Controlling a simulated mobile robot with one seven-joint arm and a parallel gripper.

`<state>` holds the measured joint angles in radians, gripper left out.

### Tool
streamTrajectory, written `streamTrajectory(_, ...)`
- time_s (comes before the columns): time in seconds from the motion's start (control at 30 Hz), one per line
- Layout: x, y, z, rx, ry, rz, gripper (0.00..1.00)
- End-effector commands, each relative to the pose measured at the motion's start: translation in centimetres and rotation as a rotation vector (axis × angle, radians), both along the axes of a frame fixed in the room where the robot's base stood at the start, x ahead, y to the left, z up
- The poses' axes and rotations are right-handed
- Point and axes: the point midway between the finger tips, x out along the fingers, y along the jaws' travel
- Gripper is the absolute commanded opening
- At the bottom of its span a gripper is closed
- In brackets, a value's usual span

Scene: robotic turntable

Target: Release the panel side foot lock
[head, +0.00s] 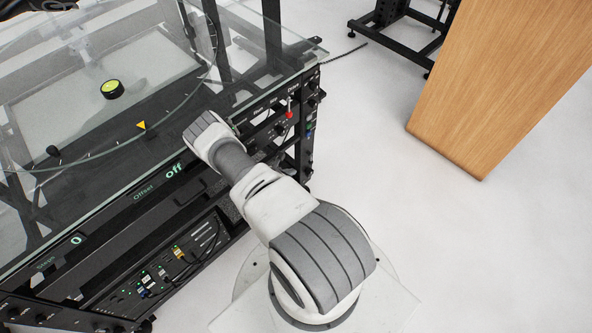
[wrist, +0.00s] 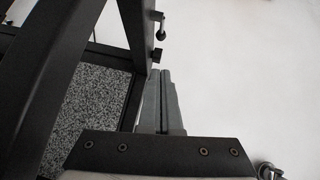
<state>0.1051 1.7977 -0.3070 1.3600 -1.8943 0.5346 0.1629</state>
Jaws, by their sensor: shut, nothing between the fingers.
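The turntable rig stands at the left in the head view, with a black frame (head: 300,150) under a glass top. Its control panel (head: 270,118) faces right and carries several knobs and a red switch (head: 290,114). My arm reaches over the front side of the rig and hides my gripper in the head view. In the wrist view my gripper (wrist: 161,74) is shut and empty, its fingertips close beside a black frame post (wrist: 134,30). Small dark fittings (wrist: 160,54) stick out from that post just beyond the fingertips. I cannot tell whether one is the foot lock.
A wooden board or table (head: 505,85) stands at the upper right in the head view. A black stand (head: 395,25) is at the back. A speckled panel (wrist: 88,112) lies left of my fingers.

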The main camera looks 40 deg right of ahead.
Motion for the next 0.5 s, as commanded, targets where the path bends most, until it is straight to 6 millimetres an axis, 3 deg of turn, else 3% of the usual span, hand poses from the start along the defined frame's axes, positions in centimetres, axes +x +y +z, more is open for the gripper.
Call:
streamTrajectory(0.1, 0.1, -1.1, -1.6, 0.000, 0.000, -0.001, 0.00)
streamTrajectory(0.5, 0.7, -4.8, -5.1, -0.001, -0.001, -0.002, 0.00)
